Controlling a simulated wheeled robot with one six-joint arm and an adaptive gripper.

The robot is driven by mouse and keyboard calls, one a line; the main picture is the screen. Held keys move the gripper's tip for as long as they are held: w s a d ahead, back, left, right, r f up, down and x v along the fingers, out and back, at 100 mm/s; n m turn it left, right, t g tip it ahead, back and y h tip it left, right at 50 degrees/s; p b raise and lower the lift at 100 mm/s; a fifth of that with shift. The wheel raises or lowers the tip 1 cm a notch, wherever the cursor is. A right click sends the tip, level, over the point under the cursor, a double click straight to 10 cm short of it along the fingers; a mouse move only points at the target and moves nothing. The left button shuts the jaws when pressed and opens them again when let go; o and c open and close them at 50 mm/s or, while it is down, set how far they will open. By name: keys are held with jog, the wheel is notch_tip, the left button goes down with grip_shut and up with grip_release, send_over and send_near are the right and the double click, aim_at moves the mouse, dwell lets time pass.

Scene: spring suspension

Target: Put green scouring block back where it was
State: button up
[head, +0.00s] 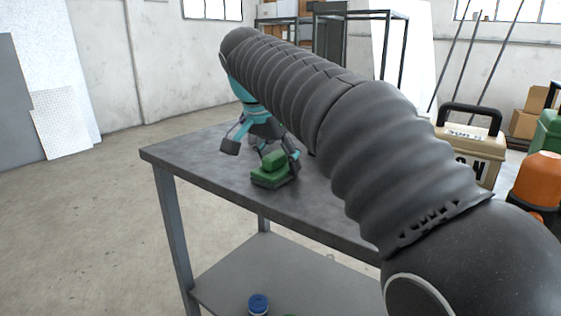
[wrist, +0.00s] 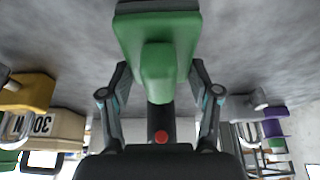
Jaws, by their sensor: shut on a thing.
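The green scouring block (head: 272,174) has a raised green grip on top and a dark base. It is at the near edge of the grey table (head: 205,160) in the head view; I cannot tell whether its base touches the tabletop. My gripper (head: 262,153), teal and black, is shut on it from above. In the wrist view the block (wrist: 180,25) is at the top centre, with a finger on each side of its grip. The exact finger contact is partly hidden.
My arm hides much of the table's right side. A beige case (head: 470,150) with a black handle, an orange container (head: 535,185) and a green case (head: 549,135) stand at the right. A blue-topped item (head: 258,302) is on the lower shelf. The table's left part is clear.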

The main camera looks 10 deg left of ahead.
aim_at(266, 173)
jog(key=o, duration=1.1)
jog(key=p+v, duration=0.2)
jog(key=v, duration=1)
jog(key=shift+d, duration=0.1)
